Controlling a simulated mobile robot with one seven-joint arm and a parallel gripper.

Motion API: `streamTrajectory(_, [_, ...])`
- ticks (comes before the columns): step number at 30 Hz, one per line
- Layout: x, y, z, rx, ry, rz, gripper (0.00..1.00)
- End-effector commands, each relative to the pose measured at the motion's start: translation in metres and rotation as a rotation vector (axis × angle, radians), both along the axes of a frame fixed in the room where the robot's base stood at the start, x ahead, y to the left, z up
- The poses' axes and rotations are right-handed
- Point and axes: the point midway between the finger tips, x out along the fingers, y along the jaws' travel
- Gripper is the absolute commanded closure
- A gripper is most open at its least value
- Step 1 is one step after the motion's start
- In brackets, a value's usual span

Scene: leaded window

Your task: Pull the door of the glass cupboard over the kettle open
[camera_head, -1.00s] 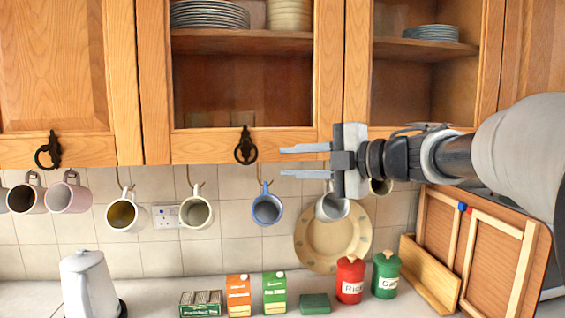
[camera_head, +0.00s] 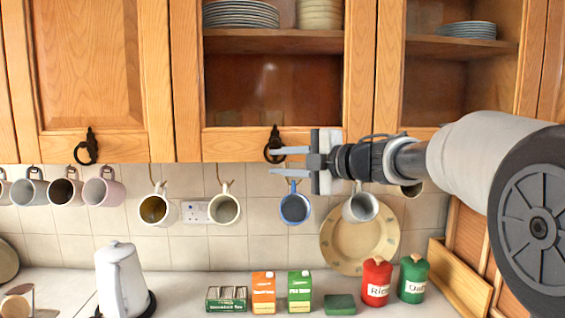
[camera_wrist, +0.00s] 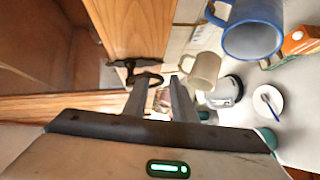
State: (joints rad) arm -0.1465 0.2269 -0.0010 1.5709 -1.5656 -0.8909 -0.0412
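The glass cupboard (camera_head: 188,110) has a wooden frame around a glass pane, and its door looks shut. Its black ring handle (camera_head: 274,143) hangs at the bottom of the frame; it also shows in the wrist view (camera_wrist: 140,63). My gripper (camera_head: 272,162) is open, its fingers pointing left. The upper fingertip overlaps the ring's lower part in the head view. In the wrist view (camera_wrist: 160,84) the ring is at the fingertips, close to the left finger; I cannot tell whether they touch. The white kettle (camera_head: 120,277) stands on the counter, lower left.
Several mugs hang below the cupboards, including a blue mug (camera_head: 295,208) just under my fingers and a white mug (camera_head: 225,208). A solid wooden door (camera_head: 92,65) is on the left. Cartons, a red tin (camera_head: 376,281) and a green tin (camera_head: 412,279) stand on the counter.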

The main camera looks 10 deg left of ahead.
Motion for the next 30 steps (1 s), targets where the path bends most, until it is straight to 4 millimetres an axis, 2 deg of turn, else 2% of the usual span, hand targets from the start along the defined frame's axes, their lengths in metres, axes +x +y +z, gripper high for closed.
streamTrajectory(1, [-0.0001, -0.0002, 0.0000, 0.000, 0.000, 0.000, 0.85])
streamTrajectory(4, [-0.0001, -0.0002, 0.0000, 0.000, 0.000, 0.000, 1.00])
streamTrajectory(30, [-0.0002, -0.0005, 0.0001, 0.000, 0.000, 0.000, 1.00])
